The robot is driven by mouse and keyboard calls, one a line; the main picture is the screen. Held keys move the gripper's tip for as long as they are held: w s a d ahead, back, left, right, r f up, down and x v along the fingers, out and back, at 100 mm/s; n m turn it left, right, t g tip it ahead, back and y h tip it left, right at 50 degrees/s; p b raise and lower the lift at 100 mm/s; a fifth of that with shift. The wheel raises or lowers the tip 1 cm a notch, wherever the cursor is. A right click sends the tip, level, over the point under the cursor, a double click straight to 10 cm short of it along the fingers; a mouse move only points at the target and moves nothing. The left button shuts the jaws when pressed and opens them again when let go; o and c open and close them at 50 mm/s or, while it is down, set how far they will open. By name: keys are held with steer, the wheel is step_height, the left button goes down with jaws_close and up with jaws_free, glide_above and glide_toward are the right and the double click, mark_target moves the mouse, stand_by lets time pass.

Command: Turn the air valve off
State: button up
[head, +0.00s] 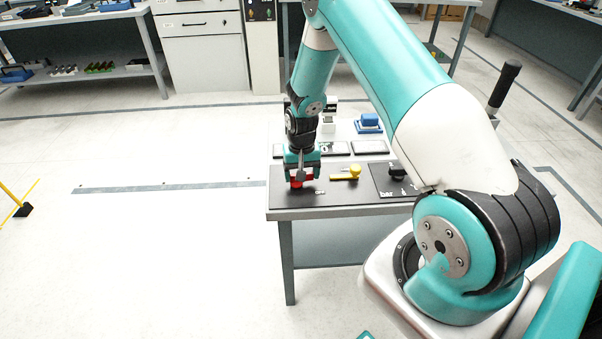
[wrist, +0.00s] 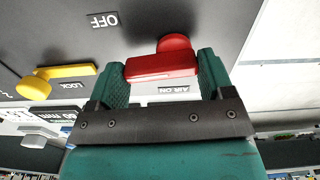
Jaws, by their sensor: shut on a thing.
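The air valve has a red handle (wrist: 162,65) with a round red hub at its upper right in the wrist view. My gripper (wrist: 163,70) is shut on the red handle, with one teal finger at each end of it. An AIR ON label (wrist: 174,89) shows just below the handle, partly covered by my gripper. An OFF label (wrist: 102,21) lies apart from it at the upper left. In the head view, my gripper (head: 301,179) points down at the panel, and a bit of the red handle (head: 297,184) shows between the fingers.
A yellow handle (wrist: 54,74) by a LOCK label sits beside the valve; it also shows in the head view (head: 346,173). A black knob (head: 396,171) is further right on the dark panel. Blue-topped equipment (head: 368,121) stands behind.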

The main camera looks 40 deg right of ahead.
steer(key=shift+s+m, duration=0.1)
steer(key=shift+m, duration=0.6)
steer(key=o, duration=0.9)
step_height(320, 180, up, 17)
steer(key=shift+r+b, duration=0.2)
steer(key=shift+b, duration=0.65)
